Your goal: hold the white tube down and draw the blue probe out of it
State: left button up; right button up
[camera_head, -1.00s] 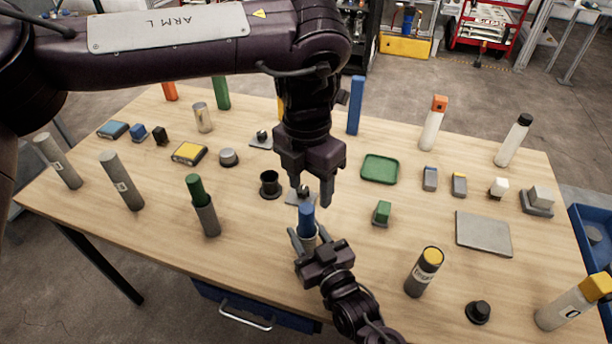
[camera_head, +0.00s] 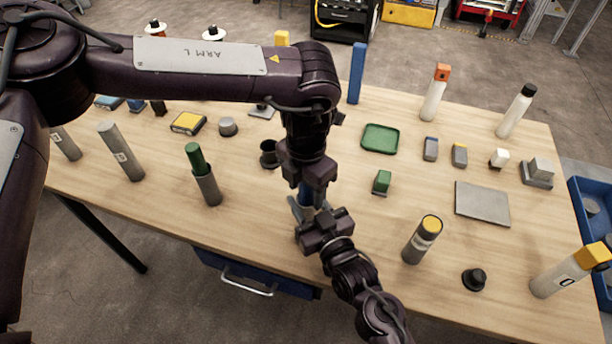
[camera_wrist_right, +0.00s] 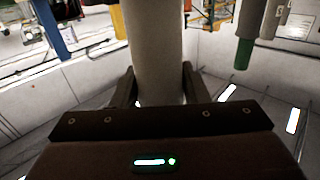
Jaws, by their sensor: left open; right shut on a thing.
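The blue probe (camera_head: 305,194) stands upright in the white tube near the table's front middle; the left gripper hides its upper part. My left gripper (camera_head: 312,192) points down from above, open, with its fingers at the probe. I cannot tell whether they touch it. My right gripper (camera_head: 309,213) reaches in from the front and is shut on the white tube. In the right wrist view the pale tube (camera_wrist_right: 154,45) rises between the fingers of the right gripper (camera_wrist_right: 158,88). The tube is mostly hidden in the head view.
A grey tube with a green probe (camera_head: 204,180) stands left. A dark cup (camera_head: 269,155) is close behind the left gripper. A green block (camera_head: 382,182) and a yellow-topped cylinder (camera_head: 422,240) stand right. A green tray (camera_head: 380,139) lies behind; bare tabletop lies between them.

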pick_arm(q)
jog(key=shift+f, duration=0.1)
grip_shut()
dwell(0.3)
jog(key=shift+r, duration=1.55)
pick_arm(e)
jog(key=shift+f, duration=0.1)
pick_arm(q)
jog(key=shift+r, duration=0.15)
